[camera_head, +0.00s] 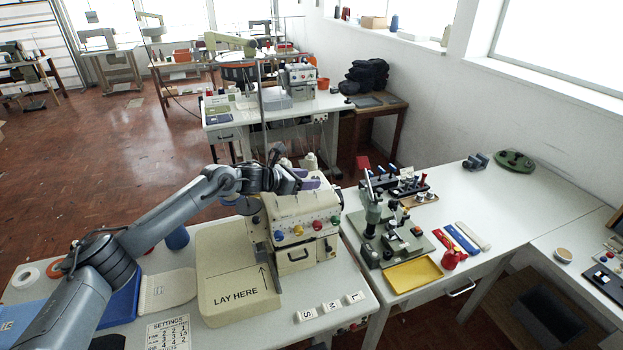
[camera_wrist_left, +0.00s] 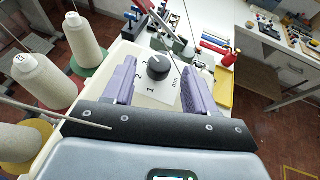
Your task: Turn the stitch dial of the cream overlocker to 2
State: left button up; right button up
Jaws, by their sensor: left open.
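The cream overlocker (camera_head: 319,208) stands on the white table in the head view, with blue, white, red and green knobs on its front. In the left wrist view the black stitch dial (camera_wrist_left: 158,67) sits on a pale plate (camera_wrist_left: 160,92) with numbers 1, 2 and 3 around it. The dial's setting is too small to read for certain. My left gripper (camera_wrist_left: 158,84) is open above the overlocker, its purple fingers on either side of the dial, apart from it. In the head view my left gripper (camera_head: 314,181) hides the dial. My right gripper is not in view.
White thread cones (camera_wrist_left: 85,45) stand close beside my left gripper. A cream "LAY HERE" bed (camera_head: 222,293) lies front left of the machine. A settings card (camera_head: 168,333) lies at the front. A green-based press (camera_head: 395,240) and yellow tray (camera_head: 412,274) stand to the right.

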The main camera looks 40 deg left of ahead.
pick_arm(q)
jog(key=shift+x, duration=1.15)
jog(key=c, duration=1.1)
jog(key=shift+o, duration=0.2)
